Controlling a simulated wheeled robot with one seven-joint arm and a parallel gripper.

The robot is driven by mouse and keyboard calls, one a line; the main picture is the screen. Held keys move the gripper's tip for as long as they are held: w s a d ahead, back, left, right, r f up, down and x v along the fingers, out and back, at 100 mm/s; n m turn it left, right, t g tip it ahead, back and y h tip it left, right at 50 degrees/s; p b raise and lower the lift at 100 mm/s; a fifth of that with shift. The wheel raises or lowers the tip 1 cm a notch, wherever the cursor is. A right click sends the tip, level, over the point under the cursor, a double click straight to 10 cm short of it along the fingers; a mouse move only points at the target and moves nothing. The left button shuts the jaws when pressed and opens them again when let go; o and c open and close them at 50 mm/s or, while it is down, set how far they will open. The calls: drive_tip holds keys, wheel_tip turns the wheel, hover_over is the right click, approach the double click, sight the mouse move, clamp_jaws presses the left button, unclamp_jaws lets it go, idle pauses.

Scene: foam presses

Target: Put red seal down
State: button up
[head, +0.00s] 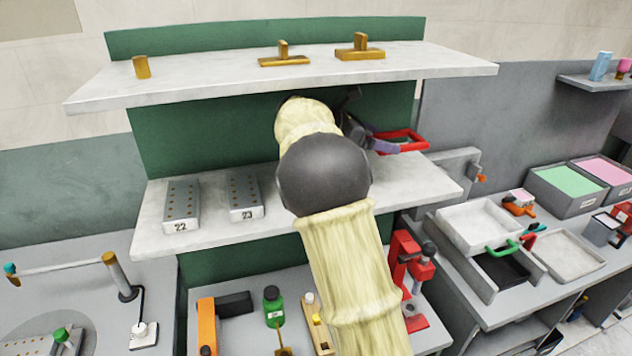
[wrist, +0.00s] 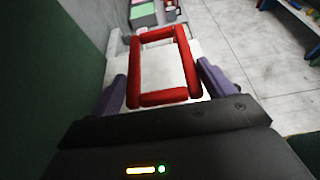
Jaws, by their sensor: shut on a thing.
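The red seal is a red rectangular frame with an open middle. In the wrist view the red seal (wrist: 134,74) lies between the two purple-grey fingers of my gripper (wrist: 163,92), which is shut on it. In the head view the red seal (head: 408,136) shows at the right end of the white middle shelf (head: 300,232), at or just above its surface; I cannot tell whether it touches. My gripper (head: 385,143) is partly hidden behind my own arm there.
Two numbered grey blocks, 22 (head: 181,205) and 23 (head: 245,196), stand on the left of the middle shelf. The upper shelf (head: 200,84) with several brass pieces overhangs it. A green back panel (head: 165,150) closes the rear. Trays (head: 480,226) stand lower right.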

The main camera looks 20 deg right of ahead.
wheel_tip(320, 180, down, 6)
drive_tip(key=shift+p, duration=0.6)
drive_tip(key=shift+f+p, duration=0.5)
drive_tip(key=shift+f, duration=1.35)
drive_tip(key=o, duration=0.9)
drive_tip(key=shift+a, duration=0.15)
